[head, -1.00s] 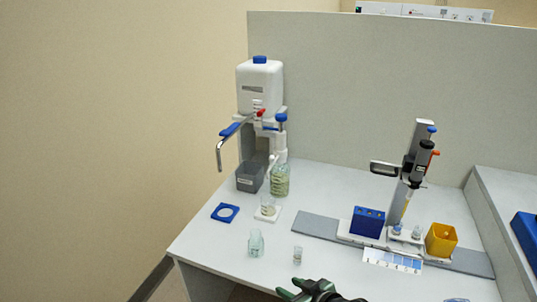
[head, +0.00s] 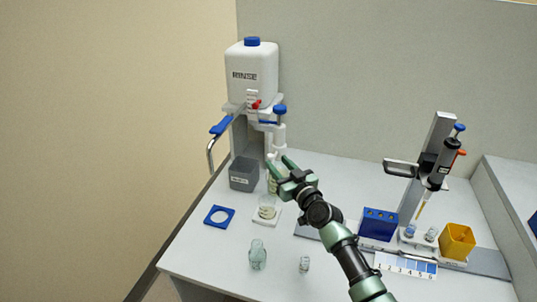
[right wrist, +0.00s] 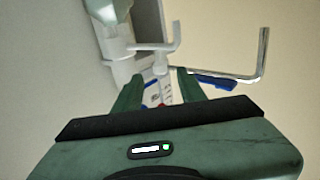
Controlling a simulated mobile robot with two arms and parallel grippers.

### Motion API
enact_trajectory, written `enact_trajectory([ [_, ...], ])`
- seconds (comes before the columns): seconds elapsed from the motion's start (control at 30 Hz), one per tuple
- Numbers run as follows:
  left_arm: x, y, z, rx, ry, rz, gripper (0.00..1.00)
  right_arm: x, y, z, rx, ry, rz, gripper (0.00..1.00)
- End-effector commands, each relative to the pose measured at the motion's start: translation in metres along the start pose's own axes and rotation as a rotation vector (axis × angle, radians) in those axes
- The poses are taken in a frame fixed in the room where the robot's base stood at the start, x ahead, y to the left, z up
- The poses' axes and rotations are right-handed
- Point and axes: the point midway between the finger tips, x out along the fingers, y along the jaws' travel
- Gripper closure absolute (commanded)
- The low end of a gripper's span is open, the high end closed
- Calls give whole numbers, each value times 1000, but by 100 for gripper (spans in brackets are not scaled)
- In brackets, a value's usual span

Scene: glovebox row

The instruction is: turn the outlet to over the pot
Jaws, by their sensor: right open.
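The outlet is a bent metal tube (head: 211,157) with a blue sleeve (head: 221,126), reaching out to the left of the white rinse tank (head: 251,73). Its end points down, left of the grey bin. The tube (right wrist: 262,50) and blue sleeve (right wrist: 216,80) also show in the right wrist view, beyond the fingers. A small glass pot (head: 267,211) stands on a white pad, right of the outlet. My right gripper (head: 279,161) is open and empty, in front of the stand and apart from the outlet. It partly hides a glass bottle. My left gripper is out of view.
A grey bin (head: 243,175) stands below the tank. A blue ring (head: 219,215), a glass jar (head: 257,255) and a vial (head: 304,264) are on the bench. A blue rack (head: 380,224), pipette stand and yellow box (head: 458,241) stand at right.

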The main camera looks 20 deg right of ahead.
Motion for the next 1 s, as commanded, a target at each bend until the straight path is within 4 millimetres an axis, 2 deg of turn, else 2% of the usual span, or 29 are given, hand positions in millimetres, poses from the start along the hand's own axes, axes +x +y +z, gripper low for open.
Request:
enact_trajectory([
  [0.13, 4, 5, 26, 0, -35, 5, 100, 27, 0, 0, 0, 1, -1, 60],
  [0.27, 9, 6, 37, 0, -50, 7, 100, 43, 0, 2, 0, 0, -1, 60],
  [0.4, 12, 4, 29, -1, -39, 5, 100, 52, -1, 1, -1, 0, -2, 60],
  [0.57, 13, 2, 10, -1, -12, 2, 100, 54, -1, 0, -2, -2, -2, 60],
  [0.67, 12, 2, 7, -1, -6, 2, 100, 54, -1, 0, -1, -2, -2, 60],
  [0.7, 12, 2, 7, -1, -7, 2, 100, 54, -1, 0, -1, -2, -2, 62],
  [0.83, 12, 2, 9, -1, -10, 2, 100, 54, -1, 0, -1, -1, -2, 98],
  [1.0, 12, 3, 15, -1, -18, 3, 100, 54, -1, 0, -1, -1, -2, 100],
])
